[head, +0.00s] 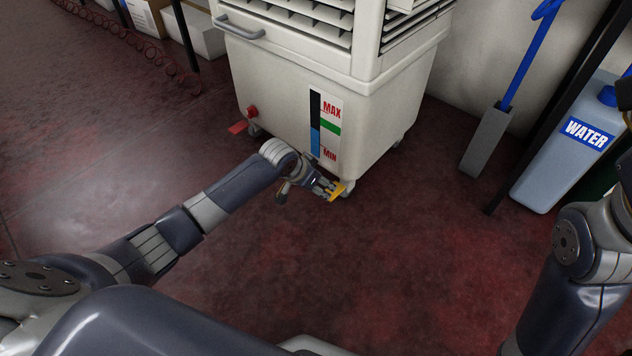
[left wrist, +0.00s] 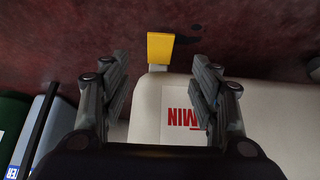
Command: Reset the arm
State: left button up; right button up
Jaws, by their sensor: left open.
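My left arm reaches in from the left across the head view. My left gripper (head: 322,186) is at the near lower corner of a white wheeled unit (head: 280,105), close to a small yellow tab (head: 338,191) by its caster. In the left wrist view my left gripper (left wrist: 160,68) has its fingers spread apart with nothing between them. The yellow tab (left wrist: 160,48) shows beyond the gap between the fingers, at the unit's corner.
A red pedal (head: 238,128) sticks out at the unit's left side. A grey-blue water container (head: 545,175) and a blue-handled tool (head: 487,140) stand at the right. A coiled red hose (head: 150,50) lies at the upper left. The dark red floor in front is clear.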

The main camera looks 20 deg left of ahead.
pick_arm(q)
jog(key=shift+s+r, duration=0.2)
jog(key=shift+r, duration=0.1)
dwell(0.4)
